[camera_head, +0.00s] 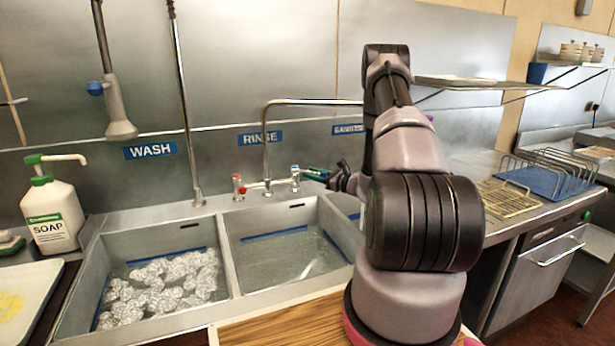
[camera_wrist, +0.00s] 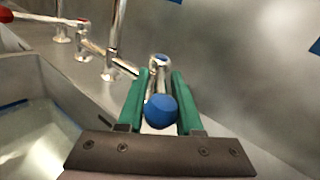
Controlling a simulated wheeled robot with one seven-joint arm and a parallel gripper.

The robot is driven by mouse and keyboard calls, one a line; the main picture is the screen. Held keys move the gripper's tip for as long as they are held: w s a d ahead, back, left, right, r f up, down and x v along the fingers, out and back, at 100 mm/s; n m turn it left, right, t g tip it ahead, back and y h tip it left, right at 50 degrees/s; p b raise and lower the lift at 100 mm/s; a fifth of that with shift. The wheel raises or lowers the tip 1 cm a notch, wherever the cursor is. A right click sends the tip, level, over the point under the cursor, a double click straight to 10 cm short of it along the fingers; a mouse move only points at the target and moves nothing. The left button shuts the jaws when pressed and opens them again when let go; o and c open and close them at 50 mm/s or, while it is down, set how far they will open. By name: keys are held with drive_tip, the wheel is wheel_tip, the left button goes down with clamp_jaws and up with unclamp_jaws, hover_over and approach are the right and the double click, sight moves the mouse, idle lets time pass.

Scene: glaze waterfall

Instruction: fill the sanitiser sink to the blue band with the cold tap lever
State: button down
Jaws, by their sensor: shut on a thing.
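The cold tap lever shows in the wrist view as a blue knob (camera_wrist: 161,111) between the green fingers of my gripper (camera_wrist: 155,98), which is shut on it. In the head view my gripper (camera_head: 322,176) is at the right of the tap's cold side (camera_head: 295,178). The spout (camera_head: 312,102) reaches right over the sinks. Its outlet is hidden behind my arm, so I cannot see whether water runs. The sanitiser sink (camera_head: 345,203) is mostly hidden by my arm. A bit of its blue band (camera_head: 354,216) shows, but its water level does not.
The red hot lever (camera_head: 240,186) is left of the cold side. The rinse sink (camera_head: 232,262) holds clear water and the wash sink (camera_head: 92,270) holds suds. A soap bottle (camera_head: 50,215) stands at the left. Wire racks (camera_head: 508,198) stand on the right counter.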

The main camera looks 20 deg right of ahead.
drive_tip(key=d+n+g+y, duration=0.1)
drive_tip(key=w+n+g+y, duration=0.1)
drive_tip(key=y, duration=0.1)
drive_tip(key=shift+d, duration=0.35)
drive_tip(key=shift+w+d+n+g+y, duration=0.2)
drive_tip(key=shift+w+n+g+y, duration=0.1)
drive_tip(key=shift+n+g+y, duration=0.25)
drive_tip(key=shift+w+d+n+g+y, duration=0.25)
drive_tip(key=shift+n+g+y, duration=0.2)
drive_tip(key=shift+n+g, duration=0.15)
drive_tip(key=shift+w, duration=0.1)
drive_tip(key=c, duration=0.8)
unclamp_jaws()
drive_tip(key=shift+c, duration=0.2)
drive_tip(key=v, duration=1)
drive_tip(key=shift+d, duration=0.3)
